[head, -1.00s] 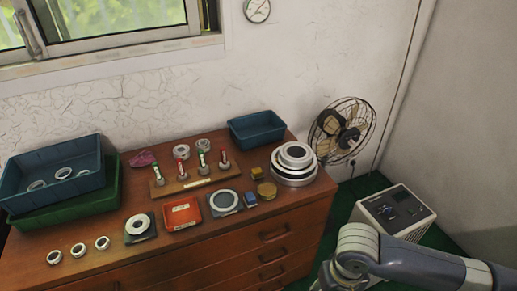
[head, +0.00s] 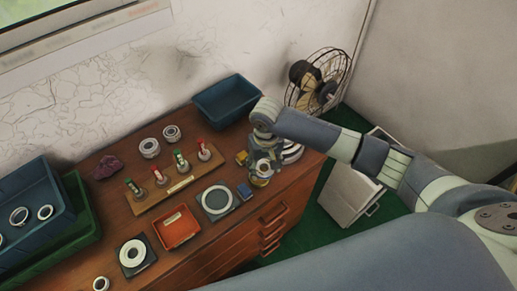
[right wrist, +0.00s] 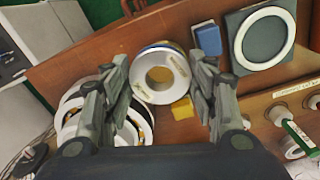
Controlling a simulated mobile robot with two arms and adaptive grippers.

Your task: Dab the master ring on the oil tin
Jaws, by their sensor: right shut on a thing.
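My right gripper (head: 262,169) is shut on a pale ring with a small label, the master ring (right wrist: 160,97); one finger lies on each side of it in the right wrist view. In the head view the ring shows only in part at the fingertips, above the front right of the cabinet top. The brass oil tin (head: 261,183) is partly hidden below the gripper and ring. Whether ring and tin touch, I cannot tell. My left gripper is not in view.
A stack of silver discs (right wrist: 72,113) stands close beside the gripper. A yellow block (right wrist: 182,109) and a blue block (head: 244,191) are near. A dark plate with a ring (head: 217,200), a red tray (head: 177,228), a wooden peg stand (head: 176,190) and a blue bin (head: 226,100) share the cabinet top.

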